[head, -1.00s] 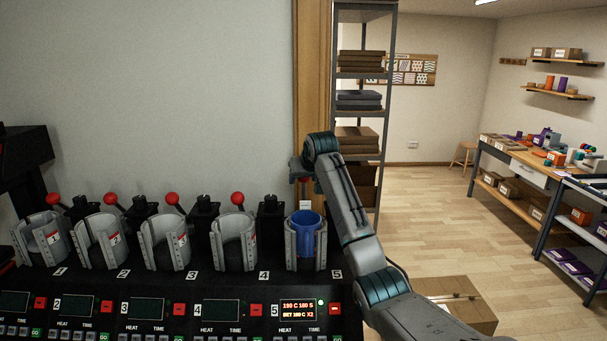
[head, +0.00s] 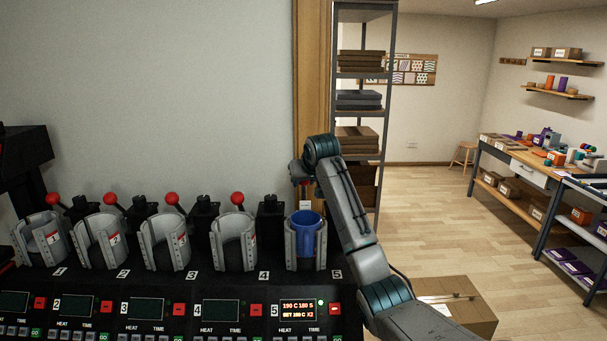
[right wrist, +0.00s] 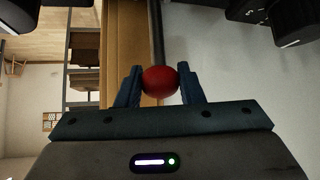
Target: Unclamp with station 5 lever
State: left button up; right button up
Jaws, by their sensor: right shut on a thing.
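Station 5 (head: 290,248), at the right end of the press, holds a blue mug (head: 305,228) between its grey clamp jaws. The red knob (right wrist: 160,81) of the station 5 lever shows in the right wrist view, with its dark rod (right wrist: 157,35) running up the picture. My right gripper (right wrist: 160,88) is shut on this knob, one finger on each side. In the head view my right gripper (head: 302,178) is behind station 5, and the lever there is mostly hidden. My left gripper is not in view.
Stations 1 to 4 stand to the left, each with an empty clamp and a red-knobbed lever (head: 237,198). The station 5 display (head: 298,310) is lit. A wooden post (head: 312,80) and shelf rack (head: 360,110) stand close behind my right arm.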

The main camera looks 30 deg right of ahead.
aim_at(305, 190)
jog(key=shift+s+a+f, duration=0.1)
jog(key=shift+s+a, duration=0.2)
jog(key=shift+s, duration=0.2)
jog(key=shift+s+a+f, duration=0.1)
jog(key=shift+s+a, duration=0.2)
jog(key=shift+s, duration=0.2)
jog(key=shift+s+a+f, duration=0.2)
jog(key=shift+s+a, duration=0.1)
jog(key=shift+s, duration=0.2)
jog(key=shift+s+a+f, duration=0.2)
jog(key=shift+s+a, duration=0.1)
jog(key=shift+s, duration=0.15)
jog(key=o, duration=0.7)
jog(key=shift+r, duration=0.15)
notch_tip(305, 190, up, 6)
jog(key=s, duration=0.1)
jog(key=shift+s+a+r, duration=0.15)
jog(key=shift+s+a, duration=0.05)
